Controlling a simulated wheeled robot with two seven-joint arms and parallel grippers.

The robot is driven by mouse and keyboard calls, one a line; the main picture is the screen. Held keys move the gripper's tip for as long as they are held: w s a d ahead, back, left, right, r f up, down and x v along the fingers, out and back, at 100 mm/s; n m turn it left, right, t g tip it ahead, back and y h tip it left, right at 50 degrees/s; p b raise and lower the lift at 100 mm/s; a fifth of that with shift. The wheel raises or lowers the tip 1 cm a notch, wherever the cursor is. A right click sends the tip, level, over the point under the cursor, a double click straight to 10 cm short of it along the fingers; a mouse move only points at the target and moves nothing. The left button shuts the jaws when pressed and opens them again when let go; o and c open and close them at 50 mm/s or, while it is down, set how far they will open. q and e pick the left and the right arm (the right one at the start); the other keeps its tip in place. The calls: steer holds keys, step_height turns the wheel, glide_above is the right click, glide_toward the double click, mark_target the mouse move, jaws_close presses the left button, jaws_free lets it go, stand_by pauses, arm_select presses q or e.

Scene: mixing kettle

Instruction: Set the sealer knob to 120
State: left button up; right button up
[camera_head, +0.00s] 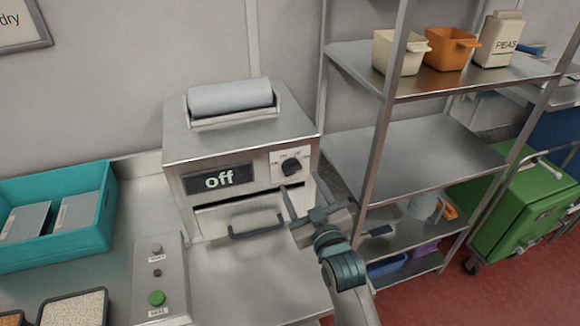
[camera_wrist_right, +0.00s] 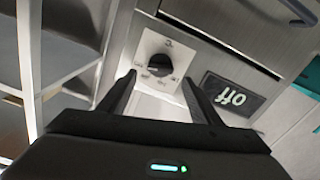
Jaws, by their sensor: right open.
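The sealer (camera_head: 230,150) is a steel box with a film roll on top, standing on the counter. Its display (camera_head: 219,179) reads "off". The black round sealer knob (camera_head: 291,166) sits on a pale dial plate right of the display; its small markings are too fine to read. My right gripper (camera_head: 301,194) is open and empty, its fingers pointing at the sealer front just below the knob. In the right wrist view the knob (camera_wrist_right: 158,66) lies between and beyond the two open fingertips, apart from them. My left gripper is not in view.
A drawer handle (camera_head: 257,228) juts out below the knob. A control box with a green button (camera_head: 157,298) and a teal bin (camera_head: 58,218) stand to the left. A steel shelf rack (camera_head: 430,150) is close on the right of my right arm.

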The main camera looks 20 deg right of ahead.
mark_target(294, 172)
steer(key=w+b, duration=0.1)
steer(key=w, duration=0.3)
steer(key=shift+a, duration=0.1)
steer(key=shift+w, duration=0.1)
steer(key=shift+w, duration=0.1)
steer(key=shift+w, duration=0.6)
